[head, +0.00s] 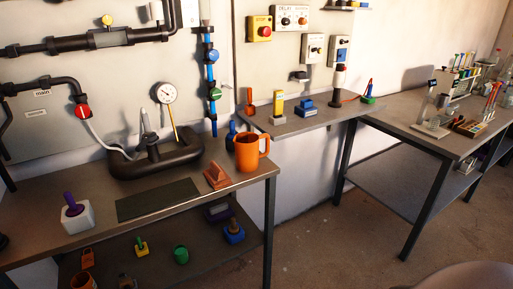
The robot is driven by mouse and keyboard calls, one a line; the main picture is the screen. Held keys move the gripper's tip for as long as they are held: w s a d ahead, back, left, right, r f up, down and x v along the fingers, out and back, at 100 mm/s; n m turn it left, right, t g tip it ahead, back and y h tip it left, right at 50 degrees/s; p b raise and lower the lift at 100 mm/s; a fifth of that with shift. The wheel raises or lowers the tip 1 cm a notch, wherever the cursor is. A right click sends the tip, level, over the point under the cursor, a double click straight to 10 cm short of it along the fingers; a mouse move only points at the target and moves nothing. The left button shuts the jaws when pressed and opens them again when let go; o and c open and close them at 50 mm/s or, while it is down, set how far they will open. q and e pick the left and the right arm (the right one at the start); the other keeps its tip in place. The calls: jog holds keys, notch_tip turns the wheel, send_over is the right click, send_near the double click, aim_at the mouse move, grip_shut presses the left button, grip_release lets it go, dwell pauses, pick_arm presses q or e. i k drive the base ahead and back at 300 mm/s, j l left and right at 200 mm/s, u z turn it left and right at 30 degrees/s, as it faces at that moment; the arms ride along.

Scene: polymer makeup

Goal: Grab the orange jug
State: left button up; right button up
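The orange jug (247,153) stands upright near the right end of the left workbench (90,245). Its handle points to the right, and its opening faces up. It is close to the bench's right edge. An orange-brown wedge-like object (216,176) sits just left of it, and a small dark blue item stands behind it, partly hidden. Neither of my grippers shows in the head view, so I cannot see whether they are open or shut.
A white block with a purple handle (76,213) and a dark green mat (157,200) lie further left. A shelf (300,122) and a right table (405,112) adjoin. Floor (330,235) is clear in front.

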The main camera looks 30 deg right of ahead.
aim_at(248, 156)
jog(key=i+l+u, duration=0.25)
jog(key=l, duration=1.7)
jog(key=l+u, duration=0.3)
jog(key=l, duration=1.6)
